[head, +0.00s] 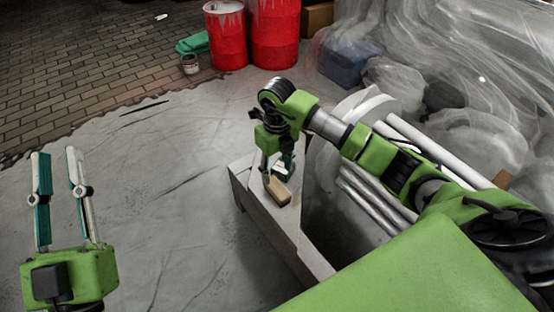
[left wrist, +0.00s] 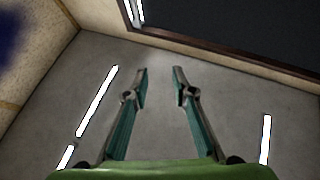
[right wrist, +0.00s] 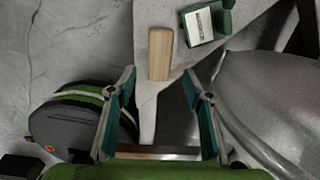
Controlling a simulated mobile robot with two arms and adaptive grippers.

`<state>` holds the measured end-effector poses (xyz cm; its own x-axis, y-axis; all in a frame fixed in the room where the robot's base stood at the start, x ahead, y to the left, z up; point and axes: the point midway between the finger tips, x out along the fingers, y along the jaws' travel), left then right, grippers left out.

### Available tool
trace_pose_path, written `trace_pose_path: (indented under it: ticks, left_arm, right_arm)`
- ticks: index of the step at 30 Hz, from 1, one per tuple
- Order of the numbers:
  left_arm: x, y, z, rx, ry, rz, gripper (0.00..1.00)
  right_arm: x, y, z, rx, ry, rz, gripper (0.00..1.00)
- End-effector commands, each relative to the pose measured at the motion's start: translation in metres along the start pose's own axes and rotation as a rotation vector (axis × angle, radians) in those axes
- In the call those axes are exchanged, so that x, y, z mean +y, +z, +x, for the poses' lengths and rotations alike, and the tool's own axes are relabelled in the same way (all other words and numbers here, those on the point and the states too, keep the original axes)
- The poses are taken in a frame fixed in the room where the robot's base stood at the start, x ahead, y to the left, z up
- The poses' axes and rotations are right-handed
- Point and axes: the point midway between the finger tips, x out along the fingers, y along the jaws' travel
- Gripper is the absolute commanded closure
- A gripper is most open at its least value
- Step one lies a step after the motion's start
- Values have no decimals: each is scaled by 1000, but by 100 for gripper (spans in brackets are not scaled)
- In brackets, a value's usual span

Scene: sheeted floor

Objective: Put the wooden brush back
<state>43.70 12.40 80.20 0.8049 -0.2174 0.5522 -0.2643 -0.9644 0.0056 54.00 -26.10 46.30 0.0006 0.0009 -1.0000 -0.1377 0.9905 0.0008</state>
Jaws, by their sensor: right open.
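The wooden brush (head: 278,190) looks like a plain light-brown block. It lies on the narrow pale ledge (head: 300,240) right of centre in the head view. In the right wrist view the brush (right wrist: 160,53) appears just ahead of the fingertips, near the ledge's left edge. My right gripper (head: 275,174) points down over the ledge at the brush. Its fingers (right wrist: 158,72) are apart with nothing between them; contact with the ledge cannot be told. My left gripper (head: 55,155) is raised at the left, open and empty; its fingers (left wrist: 160,70) also show spread.
A small green box with a white label (right wrist: 201,25) sits beside the brush. White pipes (head: 430,150) and plastic sheeting (head: 450,60) crowd the right. The sheeted floor (head: 170,180) in the middle is clear.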

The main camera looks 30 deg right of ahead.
Motion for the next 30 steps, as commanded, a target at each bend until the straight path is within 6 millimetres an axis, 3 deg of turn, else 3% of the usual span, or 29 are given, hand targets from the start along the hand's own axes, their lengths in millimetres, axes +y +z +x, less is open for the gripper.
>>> trace_pose_path:
  ticks: [6, 10, 30]
  left_arm:
    - [-4, 32, -2, -158, -7, 7, 76]
    - [-5, 42, -4, -205, -9, 8, 76]
    - [-5, 46, -6, -220, -10, 9, 76]
  right_arm:
    - [0, 0, -20, -1, 0, -2, 54]
    - [0, 0, -25, 0, -1, -1, 54]
    - [0, 0, -26, 0, 0, -1, 54]
